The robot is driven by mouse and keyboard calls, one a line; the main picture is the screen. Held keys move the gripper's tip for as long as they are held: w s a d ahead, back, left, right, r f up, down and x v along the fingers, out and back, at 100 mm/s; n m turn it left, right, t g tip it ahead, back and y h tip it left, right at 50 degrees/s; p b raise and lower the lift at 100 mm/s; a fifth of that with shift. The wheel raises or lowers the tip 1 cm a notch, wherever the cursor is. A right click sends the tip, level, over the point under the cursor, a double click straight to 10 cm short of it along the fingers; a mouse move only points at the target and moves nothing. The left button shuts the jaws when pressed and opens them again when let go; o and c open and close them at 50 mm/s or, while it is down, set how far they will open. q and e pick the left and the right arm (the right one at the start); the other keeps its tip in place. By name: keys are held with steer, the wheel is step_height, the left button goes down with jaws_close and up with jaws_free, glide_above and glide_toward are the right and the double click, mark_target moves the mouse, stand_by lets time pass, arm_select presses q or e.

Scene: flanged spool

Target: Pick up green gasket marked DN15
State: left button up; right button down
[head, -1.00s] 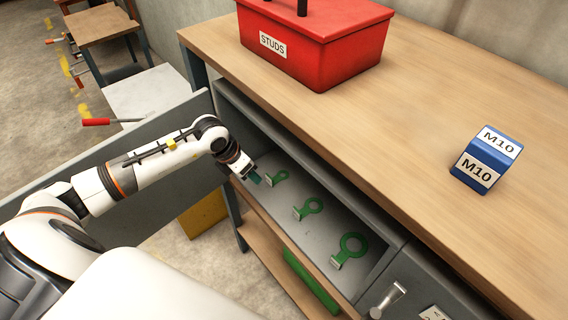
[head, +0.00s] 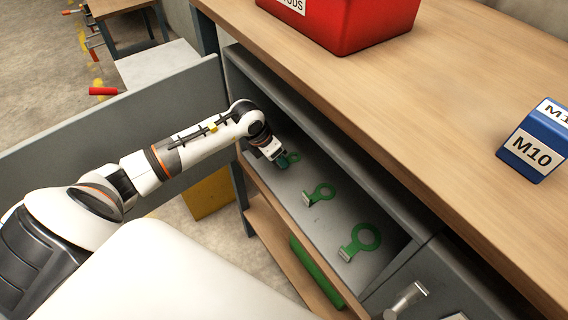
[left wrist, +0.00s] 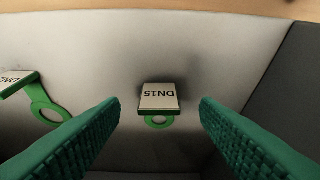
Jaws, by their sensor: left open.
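In the left wrist view, the green gasket marked DN15 (left wrist: 159,121) lies on the pale shelf floor, its white tag (left wrist: 158,97) lettered DN15 and its ring partly behind the tag. My left gripper (left wrist: 160,105) is open, with a green finger on each side of the gasket and clear gaps to both. In the head view, my left gripper (head: 277,159) reaches into the compartment and partly covers the small gasket (head: 292,158) at its far end. My right gripper does not show.
A middle-sized green gasket (head: 321,192) and a larger one (head: 367,236) lie in the same compartment. The second also shows in the left wrist view (left wrist: 43,109). The compartment has side walls, and the wooden bench top (head: 440,130) overhangs it. A red box (head: 345,25) and blue M10 block (head: 535,145) stand on top.

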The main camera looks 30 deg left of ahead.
mark_target(289, 156)
arm_select(q)
steer(key=b+x, duration=0.1)
steer(key=x, duration=0.2)
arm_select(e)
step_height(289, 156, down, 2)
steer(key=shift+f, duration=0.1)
arm_select(q)
steer(key=shift+r, duration=0.1)
steer(key=c, duration=1)
steer(key=shift+c, duration=0.2)
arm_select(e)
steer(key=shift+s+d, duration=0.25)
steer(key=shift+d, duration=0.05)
arm_select(q)
steer(key=shift+d+r+b, duration=0.1)
steer(key=shift+b, duration=0.2)
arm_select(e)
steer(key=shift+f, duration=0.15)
